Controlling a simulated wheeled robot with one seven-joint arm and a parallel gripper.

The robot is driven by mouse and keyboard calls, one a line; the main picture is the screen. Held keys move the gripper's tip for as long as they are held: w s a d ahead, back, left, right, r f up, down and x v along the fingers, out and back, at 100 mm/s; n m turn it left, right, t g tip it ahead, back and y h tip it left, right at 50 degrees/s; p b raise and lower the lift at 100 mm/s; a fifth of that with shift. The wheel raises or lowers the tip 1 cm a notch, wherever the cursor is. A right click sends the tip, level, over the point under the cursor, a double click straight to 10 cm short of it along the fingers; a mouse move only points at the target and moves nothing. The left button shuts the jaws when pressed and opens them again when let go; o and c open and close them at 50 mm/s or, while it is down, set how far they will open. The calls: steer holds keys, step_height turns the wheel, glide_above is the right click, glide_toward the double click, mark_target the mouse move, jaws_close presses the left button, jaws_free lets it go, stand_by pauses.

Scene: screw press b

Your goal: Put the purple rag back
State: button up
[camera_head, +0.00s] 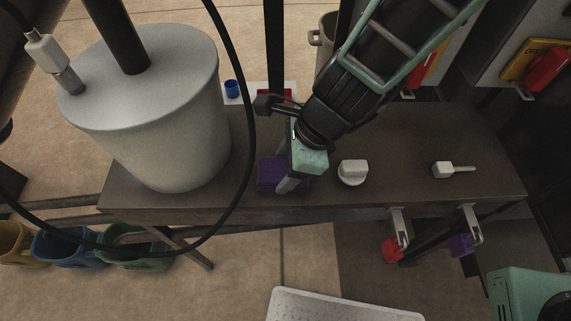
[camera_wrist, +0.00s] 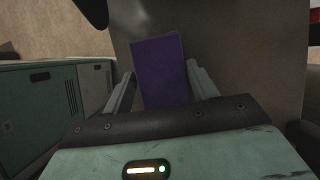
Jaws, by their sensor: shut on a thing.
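The purple rag (camera_head: 269,174) looks like a folded rectangular pad. It is at my gripper (camera_head: 286,183), over the bench near its front edge; I cannot tell whether it touches the bench top. In the wrist view the rag (camera_wrist: 160,68) stands between the two fingers of my gripper (camera_wrist: 160,88), which is shut on it. Part of the rag is hidden behind the gripper in the head view. A smaller purple piece (camera_head: 461,245) hangs from a bracket at the bench's front right, beside a red piece (camera_head: 392,249) on another bracket.
The brown bench (camera_head: 400,145) carries a big grey cylinder (camera_head: 150,110) on the left, a white knob-like part (camera_head: 352,172) and a white handled part (camera_head: 452,170). A black cable loops in front of the cylinder. Yellow, blue (camera_head: 68,247) and green bins stand below left.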

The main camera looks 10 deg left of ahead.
steer(key=o, duration=0.6)
steer(key=shift+f, duration=0.15)
steer(key=o, duration=0.4)
steer(key=shift+o, duration=0.2)
steer(key=p+v, duration=0.4)
steer(key=v, duration=0.8)
steer(key=shift+r, duration=0.2)
steer(key=shift+d, duration=0.1)
